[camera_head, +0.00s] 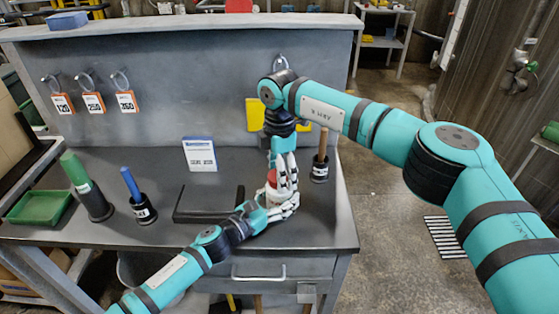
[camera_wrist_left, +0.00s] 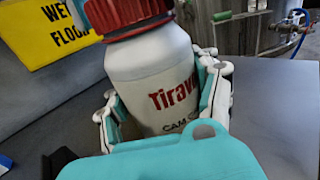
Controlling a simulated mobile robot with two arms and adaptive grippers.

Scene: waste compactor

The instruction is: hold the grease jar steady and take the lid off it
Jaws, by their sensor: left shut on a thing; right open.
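The grease jar (camera_wrist_left: 155,85) is a white jar with red lettering, and its ridged red lid (camera_wrist_left: 135,12) is on it. In the left wrist view the jar stands between the two fingers of my left gripper (camera_wrist_left: 165,115), which is shut on its body. In the head view my left gripper (camera_head: 281,208) reaches the jar from the front left. My right gripper (camera_head: 284,172) comes down from above beside the red lid (camera_head: 272,177), open. Its fingers hide part of the jar, and I cannot tell whether they touch the lid.
A black angled bracket (camera_head: 205,216) lies left of the jar on the grey bench. A black holder with a wooden handle (camera_head: 321,160) stands close on the right. A white-and-blue card (camera_head: 200,155), blue and green handled tools and a green tray (camera_head: 40,207) are further left.

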